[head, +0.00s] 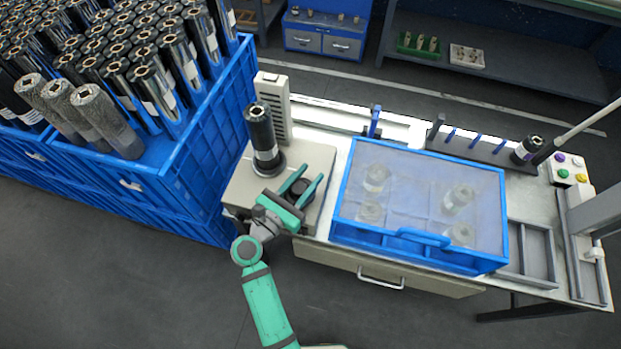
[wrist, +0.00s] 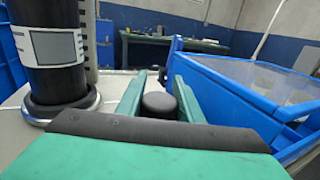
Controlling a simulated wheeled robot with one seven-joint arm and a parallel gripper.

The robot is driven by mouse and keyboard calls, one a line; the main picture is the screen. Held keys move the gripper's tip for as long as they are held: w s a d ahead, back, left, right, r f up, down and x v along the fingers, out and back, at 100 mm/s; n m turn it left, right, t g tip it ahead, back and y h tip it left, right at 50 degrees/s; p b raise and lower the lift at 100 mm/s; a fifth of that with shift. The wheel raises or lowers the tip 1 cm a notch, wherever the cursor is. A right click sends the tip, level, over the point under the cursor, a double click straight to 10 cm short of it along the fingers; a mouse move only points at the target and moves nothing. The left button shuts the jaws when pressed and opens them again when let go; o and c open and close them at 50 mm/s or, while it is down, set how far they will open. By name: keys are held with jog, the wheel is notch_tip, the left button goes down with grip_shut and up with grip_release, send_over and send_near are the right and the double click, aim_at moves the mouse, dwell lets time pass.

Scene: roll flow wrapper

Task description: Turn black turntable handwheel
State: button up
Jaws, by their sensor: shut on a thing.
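The black handwheel (head: 301,190) stands on the right part of the beige turntable base. In the wrist view it shows as a dark round knob (wrist: 159,104) between my two green fingers. My gripper (head: 303,181) is shut on the handwheel, with one finger on each side of it. The fingertips reach past the knob. A black roll (head: 261,135) with a pale label stands upright on the round turntable (head: 268,163), to the left of the handwheel. In the wrist view the lower part of this roll (wrist: 46,45) and the turntable rim show at the left.
A blue-framed clear cover (head: 420,190) stands close to the right of my gripper. Blue crates (head: 205,135) filled with rolls stand at the left. A beige column (head: 273,105) stands behind the roll. A button box (head: 568,170) is at the far right.

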aim_at(298, 195)
jog(key=n+t+y, duration=0.1)
jog(key=y, duration=0.1)
jog(key=a+n+t+y, duration=0.1)
jog(key=n+y, duration=0.1)
jog(key=n+t+y, duration=0.1)
jog(key=y, duration=0.1)
jog(key=shift+w+a+n, duration=0.15)
jog(key=shift+w+n, duration=0.15)
jog(key=shift+a+y, duration=0.1)
jog(key=shift+y, duration=0.4)
jog(key=o, duration=1.1)
jog(key=shift+c, duration=0.2)
jog(key=v, duration=1)
jog(key=shift+s+f, duration=0.2)
jog(key=shift+s, duration=0.2)
